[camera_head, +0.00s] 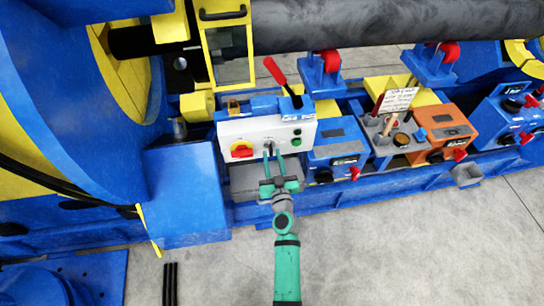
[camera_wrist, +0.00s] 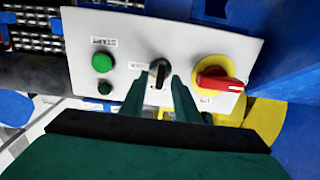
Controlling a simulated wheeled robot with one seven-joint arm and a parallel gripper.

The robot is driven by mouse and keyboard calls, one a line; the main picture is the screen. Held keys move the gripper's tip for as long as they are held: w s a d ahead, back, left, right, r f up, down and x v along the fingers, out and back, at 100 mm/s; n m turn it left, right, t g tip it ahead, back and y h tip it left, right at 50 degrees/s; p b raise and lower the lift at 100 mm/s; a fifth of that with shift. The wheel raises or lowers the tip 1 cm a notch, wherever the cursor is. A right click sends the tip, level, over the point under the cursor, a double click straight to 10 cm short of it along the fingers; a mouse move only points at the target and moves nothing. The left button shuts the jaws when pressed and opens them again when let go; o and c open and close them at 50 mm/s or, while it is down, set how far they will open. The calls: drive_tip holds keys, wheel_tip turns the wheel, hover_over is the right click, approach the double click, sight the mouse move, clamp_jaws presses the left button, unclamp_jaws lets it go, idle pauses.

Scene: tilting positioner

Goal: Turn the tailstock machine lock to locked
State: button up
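The machine lock is a small black selector knob (camera_wrist: 160,72) in the middle of a white control panel (camera_wrist: 215,45). Its handle stands nearly upright in the wrist view, and a small label sits left of it. In the head view, my gripper (camera_head: 271,154) is in front of the panel's (camera_head: 242,131) middle, and the knob is small and partly hidden there. In the wrist view, my gripper (camera_wrist: 160,98) has its two green fingers apart, one on each side of the knob's lower part. I cannot tell whether either finger touches it.
A red switch on a yellow plate (camera_wrist: 217,84) is right of the knob in the wrist view. Green buttons (camera_wrist: 103,62) are left of it. In the head view, a red lever (camera_head: 275,71) rises above the panel, and an orange control box (camera_head: 445,132) stands right.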

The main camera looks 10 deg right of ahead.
drive_tip(key=shift+w, duration=0.35)
clamp_jaws()
